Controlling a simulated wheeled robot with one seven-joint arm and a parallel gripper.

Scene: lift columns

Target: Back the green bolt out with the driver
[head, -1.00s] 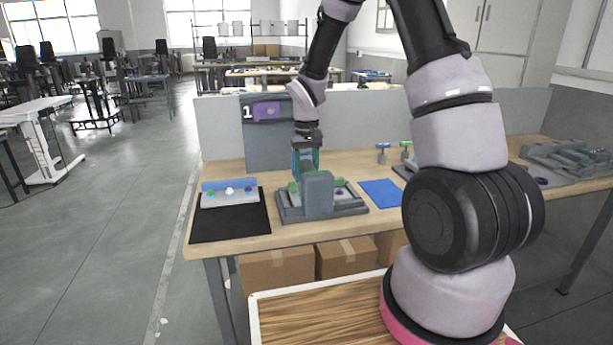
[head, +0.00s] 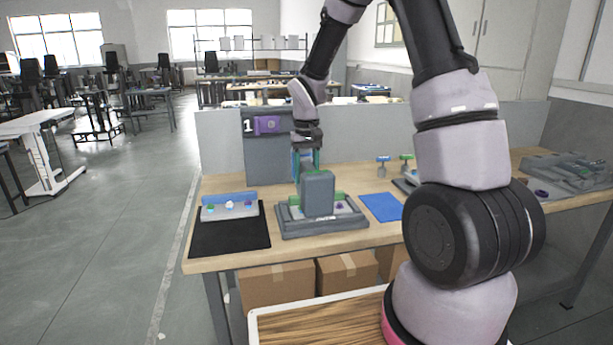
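My gripper (head: 307,172) points down over the grey fixture (head: 345,222) in the middle of the bench. Its teal fingers straddle a blue area, but whether they hold anything is too small to tell. Green parts (head: 293,200) show on the fixture beside and behind a grey upright block (head: 318,194). I cannot tell which is the green bolt; the block may hide it. A driver with a green T-shaped handle (head: 406,157) stands at the back right, beside one with a blue handle (head: 383,159).
A blue mat (head: 382,207) lies right of the fixture. A panel marked 1 (head: 265,140) stands behind. My arm hides part of the right bench.

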